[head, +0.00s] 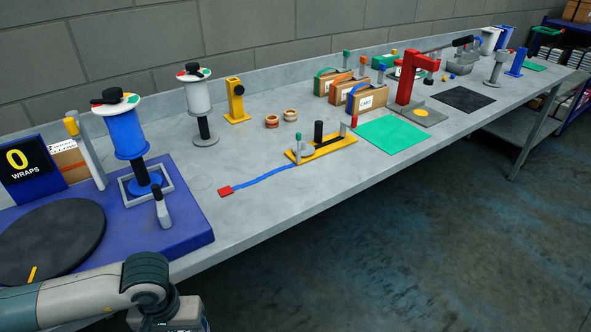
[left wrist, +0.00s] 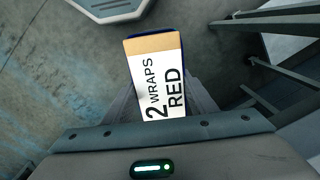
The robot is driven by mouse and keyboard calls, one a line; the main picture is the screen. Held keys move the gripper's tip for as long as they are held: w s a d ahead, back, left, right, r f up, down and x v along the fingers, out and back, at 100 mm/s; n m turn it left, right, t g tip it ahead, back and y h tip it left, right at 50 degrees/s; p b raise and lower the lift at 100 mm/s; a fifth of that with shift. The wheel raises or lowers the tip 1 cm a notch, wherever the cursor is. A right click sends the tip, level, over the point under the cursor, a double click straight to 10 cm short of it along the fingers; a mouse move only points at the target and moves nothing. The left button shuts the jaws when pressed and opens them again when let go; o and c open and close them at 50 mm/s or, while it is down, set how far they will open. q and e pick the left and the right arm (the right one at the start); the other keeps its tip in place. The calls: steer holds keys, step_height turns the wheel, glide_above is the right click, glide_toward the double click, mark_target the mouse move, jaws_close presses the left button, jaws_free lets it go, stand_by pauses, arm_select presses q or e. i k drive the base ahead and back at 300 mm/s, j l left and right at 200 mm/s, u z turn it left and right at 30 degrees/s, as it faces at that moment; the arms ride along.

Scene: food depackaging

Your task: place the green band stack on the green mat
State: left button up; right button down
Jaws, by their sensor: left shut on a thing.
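The green mat (head: 392,134) lies flat and bare near the table's front edge, right of the yellow fixture. A cardboard box with a green band (head: 327,73) stands at the back, first in a row of banded boxes; I cannot tell whether it is the green band stack. My left gripper (left wrist: 165,105) is shut on a cardboard piece with a white label (left wrist: 158,80) reading "2 WRAPS RED" and a dark blue edge. In the head view my left arm is at the bottom left; its fingertips and the held piece are out of sight. My right gripper is not in view.
A blue base with a dark round turntable (head: 52,240) is near my left arm. A yellow fixture (head: 320,149) with a blue strip, a red press (head: 407,75) and a black mat (head: 463,99) stand along the table. Bare floor shows under the held piece.

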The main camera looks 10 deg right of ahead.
mark_target(390, 132)
steer(key=i+l, duration=0.2)
steer(key=l, duration=0.35)
steer(key=i+l+u, duration=0.1)
steer(key=l, duration=0.5)
steer(key=i+l+u, duration=0.1)
steer(key=i+l, duration=0.15)
steer(key=l, duration=0.3)
steer(key=i+l, duration=0.1)
steer(key=l, duration=0.5)
steer(key=i+l+u, duration=0.1)
steer(key=l, duration=0.5)
steer(key=i+l, duration=0.2)
steer(key=l, duration=0.4)
steer(key=i+l+u, duration=0.15)
steer(key=l, duration=1.05)
steer(key=i+u, duration=0.05)
